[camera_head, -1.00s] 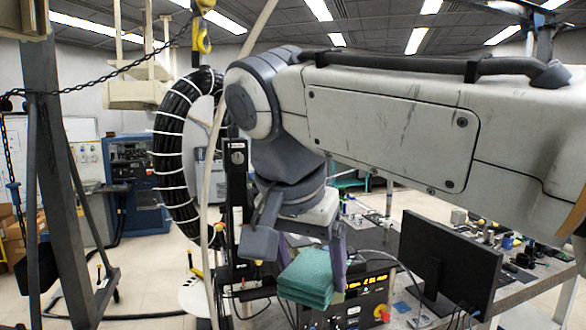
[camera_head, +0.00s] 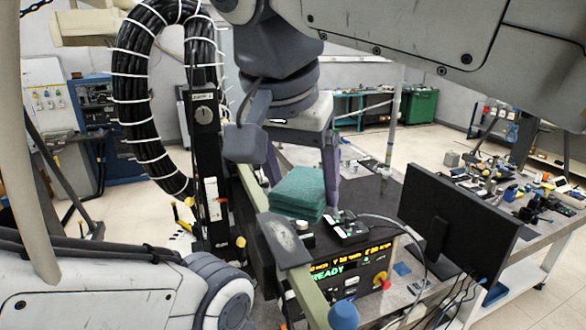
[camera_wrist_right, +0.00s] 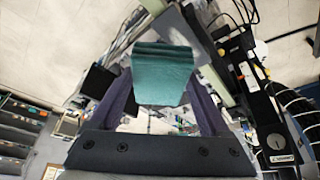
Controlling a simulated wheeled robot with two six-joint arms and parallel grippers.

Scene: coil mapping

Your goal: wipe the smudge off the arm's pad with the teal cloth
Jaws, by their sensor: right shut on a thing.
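My right gripper (camera_head: 301,182) comes down from the top of the head view, its purple fingers shut on the folded teal cloth (camera_head: 298,192). The cloth also shows in the right wrist view (camera_wrist_right: 164,74), between the two fingers. In the head view a dark pad (camera_head: 284,240) sits on a pale green bar, just below and in front of the cloth in the picture. A lighter greyish patch, perhaps the smudge, shows on it. Whether the cloth touches anything below it I cannot tell. A white arm of mine enters at lower left; no left fingers show.
A black monitor (camera_head: 455,220) stands to the right on a bench (camera_head: 425,290) with cables. A thick black cable loop (camera_head: 130,90) hangs at left, beside a dark post (camera_head: 205,140).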

